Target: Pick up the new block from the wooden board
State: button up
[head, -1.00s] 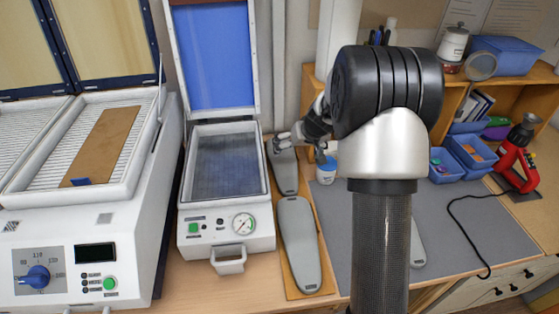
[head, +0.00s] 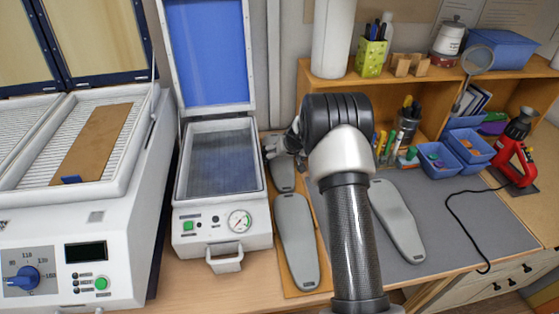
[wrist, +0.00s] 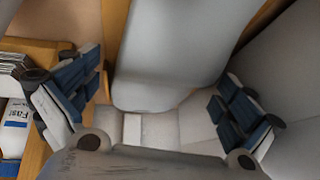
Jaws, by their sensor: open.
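The wooden board (head: 310,287) lies right of the small press and bears two grey foot-shaped blocks. The near block (head: 297,240) lies clear of my gripper. The far block (head: 282,173) is at the back of the board, its back end partly hidden by my gripper (head: 274,147). In the wrist view my gripper (wrist: 160,92) is open, with its blue-padded fingers apart and a smooth grey block (wrist: 175,45) reaching between them. I cannot tell whether the fingers touch it. A third grey block (head: 398,220) lies on the grey mat, partly behind my arm.
The small press (head: 222,232) stands open left of the board, its raised lid (head: 207,55) close to my gripper. A larger machine (head: 70,235) is further left. A wooden shelf (head: 430,77) with tools and blue bins (head: 470,147) stands behind the grey mat (head: 465,220).

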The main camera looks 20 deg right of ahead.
jog(key=shift+f, duration=0.1)
jog(key=shift+c, duration=0.6)
jog(key=c, duration=1.2)
jog(key=shift+w, duration=0.1)
jog(key=shift+c, duration=0.2)
